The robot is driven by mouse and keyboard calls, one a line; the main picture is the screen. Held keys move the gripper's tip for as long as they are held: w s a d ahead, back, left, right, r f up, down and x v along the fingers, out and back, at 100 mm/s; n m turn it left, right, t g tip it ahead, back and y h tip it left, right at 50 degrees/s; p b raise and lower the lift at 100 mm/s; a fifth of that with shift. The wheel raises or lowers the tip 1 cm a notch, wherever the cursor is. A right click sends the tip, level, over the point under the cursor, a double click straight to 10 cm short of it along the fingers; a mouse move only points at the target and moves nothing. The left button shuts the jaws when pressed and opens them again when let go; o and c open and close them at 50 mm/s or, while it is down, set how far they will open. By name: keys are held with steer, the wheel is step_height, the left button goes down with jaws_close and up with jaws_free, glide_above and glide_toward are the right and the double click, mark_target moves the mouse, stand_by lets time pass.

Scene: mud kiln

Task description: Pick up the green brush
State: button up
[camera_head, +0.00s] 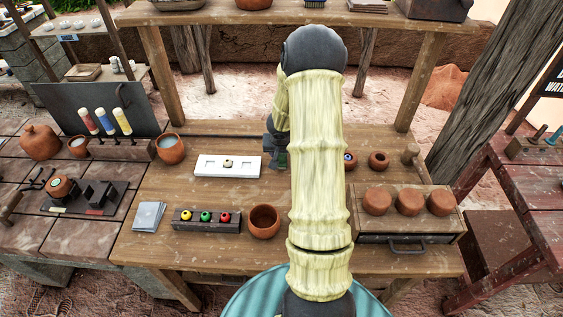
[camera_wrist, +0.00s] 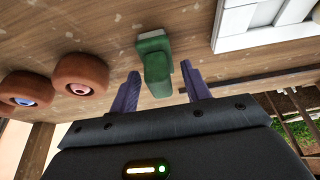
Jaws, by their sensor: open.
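The green brush (camera_wrist: 154,62) lies on the wooden table in the wrist view, with a wide block at its far end and a narrower part towards me. My gripper (camera_wrist: 160,72) is open, its two purple-grey fingers apart on either side of the narrower part. The fingers do not appear to touch it, and their height above the table is hard to tell. In the head view my gripper (camera_head: 275,152) shows only partly, left of my arm, and my arm hides most of the area around it.
The white tray (camera_head: 210,165) is left of my gripper. Two small clay pots (camera_head: 379,160) (camera_wrist: 80,73) stand to its right. A drawer box (camera_head: 400,225) with several clay lumps, a clay bowl (camera_head: 264,221) and a rack of coloured items (camera_head: 207,226) stand nearer the front edge.

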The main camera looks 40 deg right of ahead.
stand_by(0.5)
steer(key=c, duration=0.8)
steer(key=shift+c, duration=0.2)
steer(key=shift+r, duration=0.15)
step_height(320, 180, up, 10)
steer(key=p, duration=0.8)
